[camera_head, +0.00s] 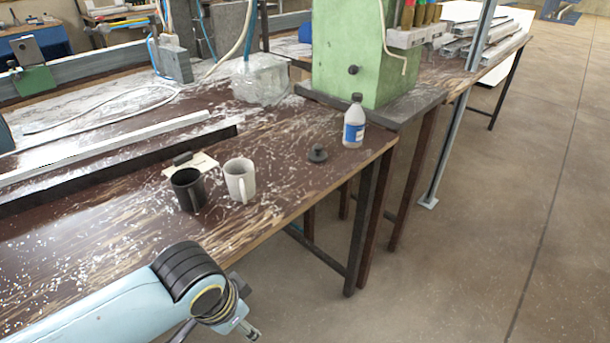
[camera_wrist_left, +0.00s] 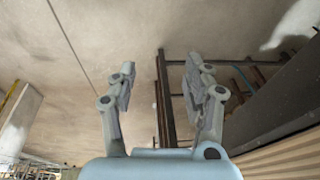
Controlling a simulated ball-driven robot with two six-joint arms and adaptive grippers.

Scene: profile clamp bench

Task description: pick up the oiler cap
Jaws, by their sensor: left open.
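A small dark, round object with a knob on top, which looks like the oiler cap (camera_head: 317,153), sits on the brown bench near its right end. It stands just left of the white bottle and does not show in the left wrist view. My left gripper (camera_head: 250,331) is low in the head view, in front of the bench edge, well away from the cap. In the left wrist view its two fingers (camera_wrist_left: 163,85) are spread apart with nothing between them. My right gripper is not in view.
A white bottle (camera_head: 354,122) with a dark cap stands beside the oiler cap. A black mug (camera_head: 188,190) and a white mug (camera_head: 240,180) stand to its left. A green machine column (camera_head: 345,60) rises behind. The bench (camera_head: 120,245) is bare at the front.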

